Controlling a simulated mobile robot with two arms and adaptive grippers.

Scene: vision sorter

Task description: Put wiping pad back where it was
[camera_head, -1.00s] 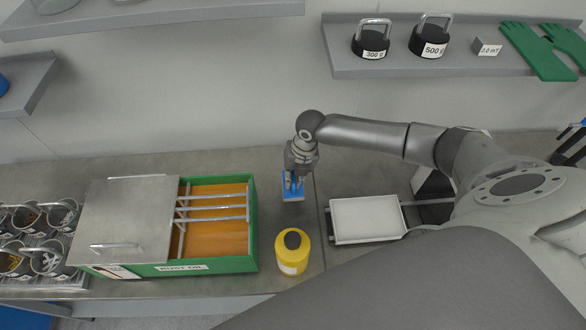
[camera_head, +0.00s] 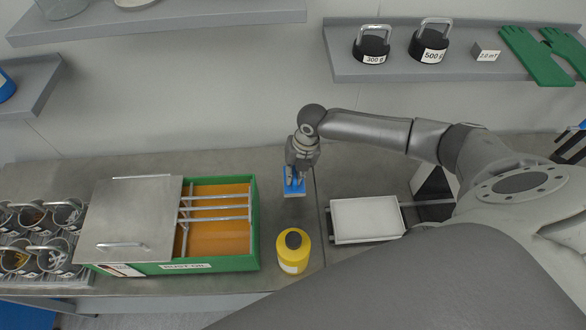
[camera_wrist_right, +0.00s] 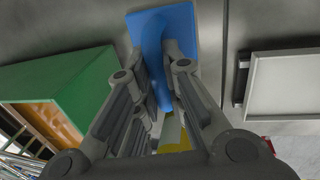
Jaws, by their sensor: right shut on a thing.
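The wiping pad (camera_head: 294,182) is a blue block with a blue handle and a paler lower edge. It hangs from my right gripper (camera_head: 296,170), which is shut on its handle. In the right wrist view the blue pad (camera_wrist_right: 183,28) shows beyond the two fingers of the right gripper (camera_wrist_right: 165,75), with the handle between them. The pad is over the counter behind the yellow bottle; I cannot tell whether it touches the counter. My left gripper is not in view.
A green box (camera_head: 252,225) with orange contents and a metal lid stands left of the pad. The yellow bottle (camera_head: 291,262) stands in front. A white tray (camera_head: 366,219) lies to the right. Metal cups (camera_head: 66,214) are at far left. A shelf (camera_head: 430,66) with weights hangs behind.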

